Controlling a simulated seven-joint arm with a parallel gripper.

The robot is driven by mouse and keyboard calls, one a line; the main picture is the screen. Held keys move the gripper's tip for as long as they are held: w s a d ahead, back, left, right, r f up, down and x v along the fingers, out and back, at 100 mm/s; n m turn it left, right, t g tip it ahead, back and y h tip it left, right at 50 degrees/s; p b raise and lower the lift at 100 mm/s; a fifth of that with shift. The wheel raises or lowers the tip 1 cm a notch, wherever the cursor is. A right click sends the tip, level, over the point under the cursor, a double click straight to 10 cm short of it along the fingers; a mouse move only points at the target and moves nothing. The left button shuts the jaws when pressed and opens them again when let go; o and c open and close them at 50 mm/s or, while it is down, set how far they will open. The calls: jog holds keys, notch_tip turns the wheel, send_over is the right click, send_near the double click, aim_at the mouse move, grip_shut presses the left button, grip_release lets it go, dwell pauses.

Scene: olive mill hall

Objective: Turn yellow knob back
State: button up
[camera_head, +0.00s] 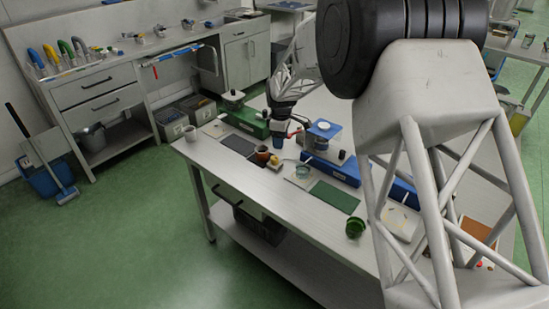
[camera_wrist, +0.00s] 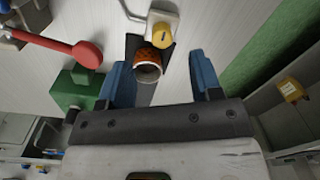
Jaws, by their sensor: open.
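The yellow knob (camera_wrist: 161,38) sits on a small pale box in the wrist view, with a mark on its top that is too small to read. In the head view the yellow knob (camera_head: 274,160) shows small on the bench beside a brown cup. My gripper (camera_wrist: 163,76) is open and empty, with its two blue fingers spread apart. In the wrist view the knob lies beyond the fingertips, roughly in line with the gap, and the fingers are apart from it. In the head view my gripper (camera_head: 281,142) hangs above the bench near the cup and knob.
A brown-orange cup (camera_wrist: 148,66) stands between the knob and my gripper in the wrist view. A red round-ended handle (camera_wrist: 86,53) and a green block (camera_wrist: 74,90) lie left. A blue device (camera_head: 323,131), glass dish (camera_head: 302,172) and green cup (camera_head: 355,228) stand on the bench.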

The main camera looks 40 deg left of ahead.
aim_at(274, 157)
jog(key=shift+s+a+f+n, duration=0.2)
jog(key=shift+a+f, duration=0.2)
jog(key=shift+a, duration=0.15)
jog(key=shift+s+a+f+n, duration=0.15)
jog(key=shift+a+f, duration=0.2)
jog(key=shift+a, duration=0.2)
jog(key=shift+f, duration=0.15)
jog(key=shift+s+d+f, duration=0.1)
jog(key=shift+f, duration=3.65)
jog(key=c, duration=0.9)
